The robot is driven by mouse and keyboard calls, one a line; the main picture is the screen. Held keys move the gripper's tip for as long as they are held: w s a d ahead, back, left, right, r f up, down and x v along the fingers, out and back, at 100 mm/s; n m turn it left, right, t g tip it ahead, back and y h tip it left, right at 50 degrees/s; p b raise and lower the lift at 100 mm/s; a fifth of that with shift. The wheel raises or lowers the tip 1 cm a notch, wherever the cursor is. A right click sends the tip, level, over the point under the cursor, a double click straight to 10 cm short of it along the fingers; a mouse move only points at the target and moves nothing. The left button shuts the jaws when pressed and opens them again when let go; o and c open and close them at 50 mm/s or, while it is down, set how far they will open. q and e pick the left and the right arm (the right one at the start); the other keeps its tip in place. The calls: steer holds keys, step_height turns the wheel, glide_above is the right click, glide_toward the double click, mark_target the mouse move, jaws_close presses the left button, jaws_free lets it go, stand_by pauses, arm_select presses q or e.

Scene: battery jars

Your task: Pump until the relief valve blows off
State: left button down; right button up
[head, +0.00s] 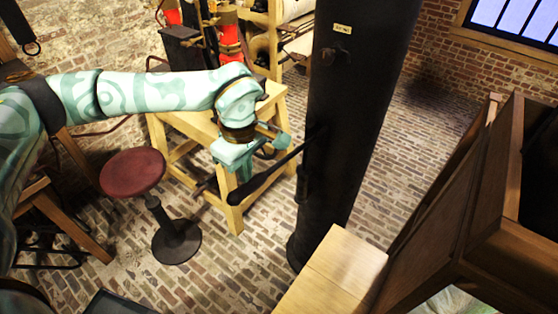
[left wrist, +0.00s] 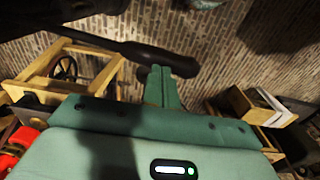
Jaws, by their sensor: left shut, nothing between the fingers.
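A tall black column (head: 355,90) with a small yellow label (head: 342,28) stands right of centre in the head view. A dark lever with a thick grip end (head: 240,193) slopes down and left from the column's side. It also crosses the upper part of the left wrist view (left wrist: 155,56). My left gripper (head: 243,174) points down beside the lever's grip; its fingers (left wrist: 161,78) are shut and empty. I cannot tell whether the fingers touch the lever. I cannot make out the relief valve for certain. My right gripper is not in view.
A wooden bench (head: 190,120) stands behind the gripper. A red-topped stool (head: 132,172) is at left. A wooden block (head: 335,265) and a large wooden frame (head: 440,220) fill the lower right. Brick floor (head: 225,270) is clear between stool and column.

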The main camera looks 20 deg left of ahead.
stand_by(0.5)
arm_select(q)
step_height(320, 180, down, 14)
steer(key=b, duration=0.9)
step_height(320, 180, up, 14)
steer(key=p, duration=1.1)
steer(key=shift+r+p, duration=0.15)
steer(key=shift+p, duration=0.2)
